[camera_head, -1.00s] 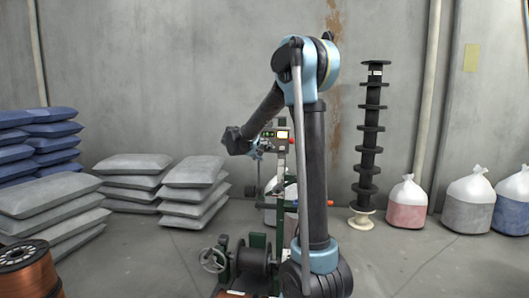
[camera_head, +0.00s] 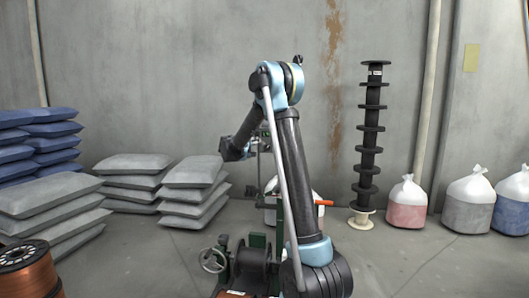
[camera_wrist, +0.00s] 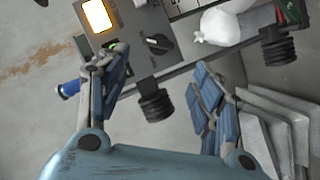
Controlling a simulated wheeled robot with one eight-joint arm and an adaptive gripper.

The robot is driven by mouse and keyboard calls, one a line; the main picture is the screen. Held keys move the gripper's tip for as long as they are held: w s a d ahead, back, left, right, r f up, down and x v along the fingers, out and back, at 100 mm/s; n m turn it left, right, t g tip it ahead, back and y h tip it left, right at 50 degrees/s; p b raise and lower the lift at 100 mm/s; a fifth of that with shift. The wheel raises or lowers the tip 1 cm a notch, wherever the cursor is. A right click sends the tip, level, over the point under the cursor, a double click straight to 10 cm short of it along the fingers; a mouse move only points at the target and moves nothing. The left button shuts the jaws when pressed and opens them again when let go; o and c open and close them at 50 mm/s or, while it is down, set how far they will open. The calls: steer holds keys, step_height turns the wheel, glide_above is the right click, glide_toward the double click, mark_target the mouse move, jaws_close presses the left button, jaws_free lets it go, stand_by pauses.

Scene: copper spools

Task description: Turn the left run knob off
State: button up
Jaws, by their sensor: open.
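The control panel (camera_wrist: 130,22) shows tilted in the wrist view, with a lit yellow-white screen. A black knob (camera_wrist: 157,43) with a pale pointer mark sits on its face. I cannot tell from its labels whether this is the left run knob. My gripper (camera_wrist: 160,66) is open and empty, its fingers apart on either side of the knob's lower area. The left finger covers part of the panel, so anything behind it is hidden. In the head view my gripper (camera_head: 257,146) is small beside the machine, and my arm hides the panel.
A winding machine with a handwheel (camera_head: 213,260) stands in front, with a red handle (camera_head: 324,203) to the right. Grey sacks (camera_head: 195,190) are stacked left, a copper spool (camera_head: 28,272) lies front left. A black spool column (camera_head: 370,135) and white-topped bags (camera_head: 407,203) stand right.

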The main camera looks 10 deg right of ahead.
mark_target(267, 148)
steer(key=x, duration=1)
steer(key=shift+w+d, duration=0.2)
steer(key=shift+w, duration=0.1)
steer(key=shift+c, duration=0.6)
steer(key=c, duration=0.9)
